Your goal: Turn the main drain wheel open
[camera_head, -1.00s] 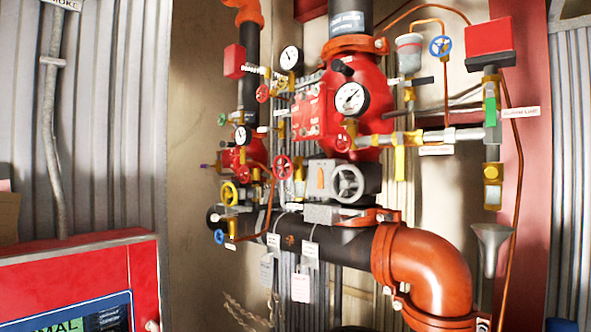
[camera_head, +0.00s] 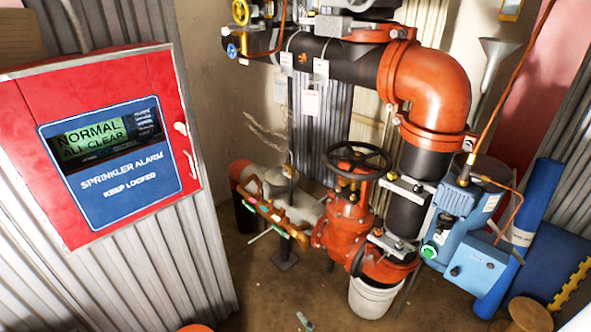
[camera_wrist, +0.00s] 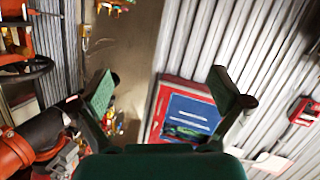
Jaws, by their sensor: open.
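I cannot read a label naming the main drain wheel, so I cannot tell which wheel it is. A large black spoked handwheel (camera_head: 357,160) sits on an orange valve (camera_head: 347,222) low in the middle of the head view. A small yellow wheel (camera_head: 240,11) and a small blue wheel (camera_head: 233,49) are at the upper left of the piping. My gripper (camera_wrist: 167,90) is open and empty in the wrist view, its green-padded fingers wide apart. It touches no wheel that I can see. It is outside the head view.
A red sprinkler alarm panel (camera_head: 105,145) reads normal, all clear; it also shows beyond my fingers in the wrist view (camera_wrist: 182,112). An orange elbow pipe (camera_head: 430,85), a blue pump unit (camera_head: 465,215) and a white bucket (camera_head: 372,298) stand right of the valve. Some floor shows left of it.

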